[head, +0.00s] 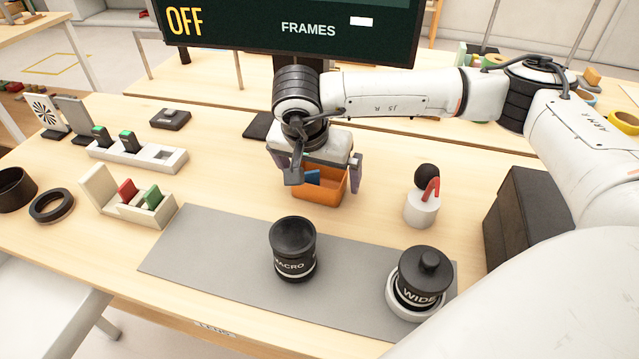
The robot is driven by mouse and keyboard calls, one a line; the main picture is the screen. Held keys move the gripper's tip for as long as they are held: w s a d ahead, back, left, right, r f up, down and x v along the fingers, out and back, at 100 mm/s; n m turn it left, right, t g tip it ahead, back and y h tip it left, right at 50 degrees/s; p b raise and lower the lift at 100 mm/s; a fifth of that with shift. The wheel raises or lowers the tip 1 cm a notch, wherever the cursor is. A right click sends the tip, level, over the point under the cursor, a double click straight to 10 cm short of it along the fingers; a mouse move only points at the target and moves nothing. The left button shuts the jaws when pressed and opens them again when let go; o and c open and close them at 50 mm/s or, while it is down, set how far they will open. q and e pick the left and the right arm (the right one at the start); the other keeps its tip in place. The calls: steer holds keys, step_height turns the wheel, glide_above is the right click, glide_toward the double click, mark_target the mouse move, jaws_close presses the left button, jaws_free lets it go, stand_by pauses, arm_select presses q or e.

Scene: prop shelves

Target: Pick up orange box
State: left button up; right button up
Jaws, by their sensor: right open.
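An orange box (326,192), open at the top with something blue inside, stands on the wooden table behind the grey mat. My right gripper (325,180) is over the box, its fingers apart, one at the box's left side and one at its right. The gripper body hides the back part of the box. I cannot tell whether the fingers touch the box. My left gripper is not in view.
A grey mat (200,251) lies in front, with a MACRO lens (293,250) and a WIDE lens (420,281) in a white ring. A white pot (421,208) stands right of the box, near a black case (522,215). A white card holder (150,212) stands left. A dark screen (300,30) rises behind.

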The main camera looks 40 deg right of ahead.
steer(key=c, duration=1.2)
